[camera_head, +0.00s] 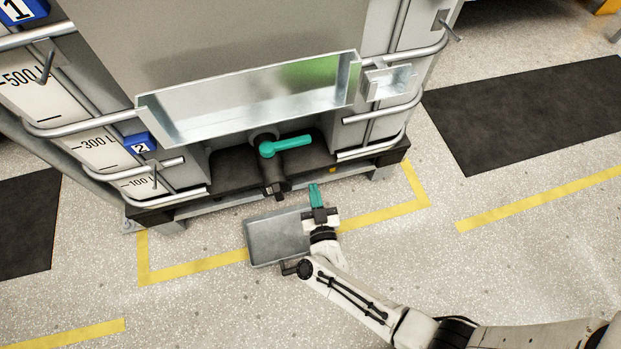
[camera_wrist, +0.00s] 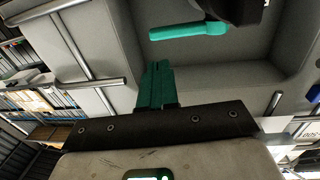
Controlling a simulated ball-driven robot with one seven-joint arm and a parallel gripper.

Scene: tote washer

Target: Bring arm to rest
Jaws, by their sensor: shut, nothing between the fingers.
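My gripper (camera_head: 315,195) is shut and empty, with its teal fingers together. In the head view it is in front of the tank's base, above the right end of a grey metal tray (camera_head: 272,240). The wrist view shows the shut teal fingers (camera_wrist: 156,85) pointing at the tank. The teal valve handle (camera_head: 287,145) lies sideways on the tank's outlet, apart from my fingers. It also shows in the wrist view (camera_wrist: 188,31), above the fingertips. My arm reaches in from the lower right of the head view.
The large tank stands in a tubular frame on a dark pallet (camera_head: 230,172). A metal trough (camera_head: 250,98) and a small metal holder (camera_head: 388,82) are on its front. Yellow floor lines (camera_head: 195,271) run around the pallet. The floor (camera_head: 540,260) at the right is clear.

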